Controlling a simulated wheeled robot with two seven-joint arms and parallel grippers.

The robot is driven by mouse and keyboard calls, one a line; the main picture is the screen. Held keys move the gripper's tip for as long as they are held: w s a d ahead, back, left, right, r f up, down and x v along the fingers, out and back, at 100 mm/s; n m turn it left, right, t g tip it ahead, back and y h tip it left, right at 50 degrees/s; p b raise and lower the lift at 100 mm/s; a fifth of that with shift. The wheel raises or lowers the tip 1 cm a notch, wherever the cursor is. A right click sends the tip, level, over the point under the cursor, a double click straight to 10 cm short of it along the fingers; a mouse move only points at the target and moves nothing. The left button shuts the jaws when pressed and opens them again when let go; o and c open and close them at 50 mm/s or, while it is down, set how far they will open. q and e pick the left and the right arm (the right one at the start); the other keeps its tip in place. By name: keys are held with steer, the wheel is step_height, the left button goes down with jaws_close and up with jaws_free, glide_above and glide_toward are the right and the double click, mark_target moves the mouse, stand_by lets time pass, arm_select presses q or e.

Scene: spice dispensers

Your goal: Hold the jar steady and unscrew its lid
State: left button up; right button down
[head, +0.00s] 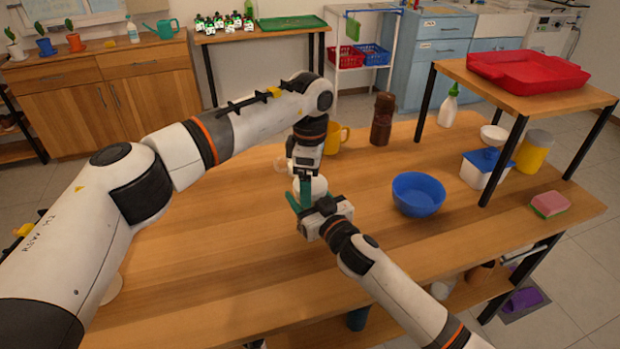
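A white rounded thing (318,186), seemingly the jar, stands on the wooden table between my two grippers and is mostly hidden by them. I cannot make out its lid apart from its body. My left gripper (305,190) points straight down at it from above, its green fingers in front of the white surface. My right gripper (306,207) reaches in from the lower right, low at the table. One of its green fingers shows on the left side of the white thing. Whether either gripper is closed on it is too small and covered to tell.
A yellow mug (337,138) and a brown bottle (381,120) stand behind the grippers. A blue bowl (418,194) and a white box with blue lid (485,170) are to the right. A raised shelf (455,72) carries a red tray (540,72). The table's front left is clear.

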arm_select(q)
step_height(320, 180, up, 4)
steer(key=shift+r, duration=0.2)
steer(key=shift+c, duration=0.4)
step_height(320, 180, up, 2)
steer(key=m, duration=0.6)
steer(key=shift+m, duration=0.3)
steer(key=m, duration=0.2)
steer(key=r+m, duration=0.1)
steer(key=m, duration=0.2)
steer(key=shift+r, duration=0.2)
steer(key=shift+m, duration=0.4)
steer(key=shift+f, duration=3.95)
